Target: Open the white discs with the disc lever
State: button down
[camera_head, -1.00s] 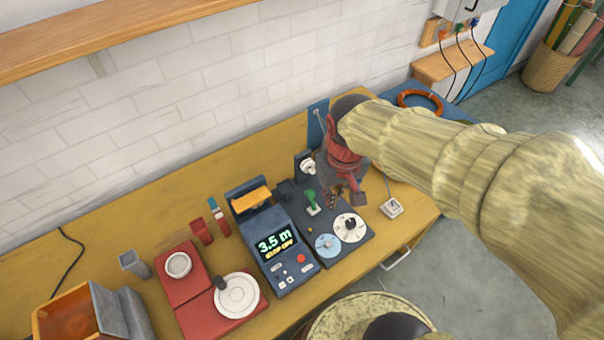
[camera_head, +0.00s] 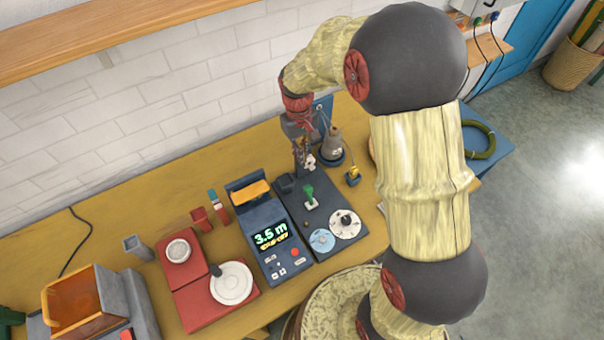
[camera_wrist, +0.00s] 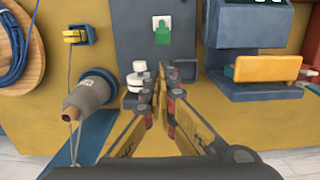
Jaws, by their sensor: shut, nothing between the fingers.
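The white discs (camera_wrist: 138,76) are stacked on a small dark block in the wrist view, just left of my fingertips. In the head view the white discs (camera_head: 309,160) sit at the back end of the dark plate, partly behind my fingers. My gripper (camera_head: 301,166) points down beside them, shut and empty. In the wrist view my gripper (camera_wrist: 160,80) has its fingertips close together, in front of the dark plate. I cannot tell whether they touch the discs or a lever. A green lever (camera_head: 309,196) stands on the plate; it also shows in the wrist view (camera_wrist: 162,32).
A grey cone (camera_wrist: 88,94) stands close left of my gripper. A yellow guide (camera_head: 352,175) is nearby. A dark blue counter machine (camera_head: 267,225) reading 3.5 m stands beside the plate. A red unit (camera_head: 186,270) is further left.

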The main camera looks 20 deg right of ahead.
aim_at(309, 195)
jog(key=shift+f, duration=0.1)
jog(key=f+b, duration=0.1)
jog(key=f, duration=0.5)
jog(key=f+b, duration=0.1)
jog(key=f, duration=0.2)
jog(key=shift+s+f+b, duration=0.3)
jog(key=shift+s+f, duration=0.05)
jog(key=shift+f, duration=0.05)
jog(key=shift+d, duration=0.1)
